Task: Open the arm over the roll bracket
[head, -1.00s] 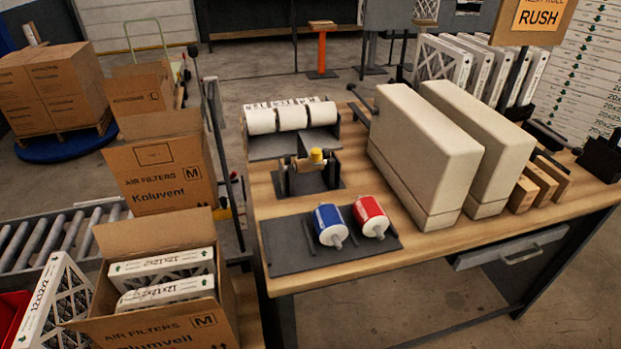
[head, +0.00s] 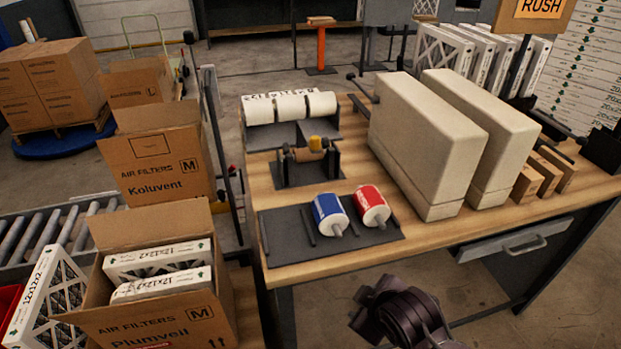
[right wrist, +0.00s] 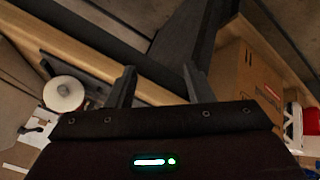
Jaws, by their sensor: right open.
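The roll bracket (head: 308,172) is a dark stand with two uprights on the wooden bench, in the middle of the head view. I cannot clearly tell the bracket's arm from the rest at this size. My right arm shows at the bottom of the head view, well in front of the bench, but its fingertips are not visible there. In the right wrist view my right gripper (right wrist: 157,86) is open, its fingers apart with nothing between them. My left gripper is not in view.
A dark mat (head: 283,232) holds a blue roll (head: 329,212) and a red roll (head: 371,205) in front of the bracket. White rolls (head: 290,107) sit behind it. Large beige blocks (head: 425,145) stand to its right. An open carton (head: 160,320) stands at the lower left.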

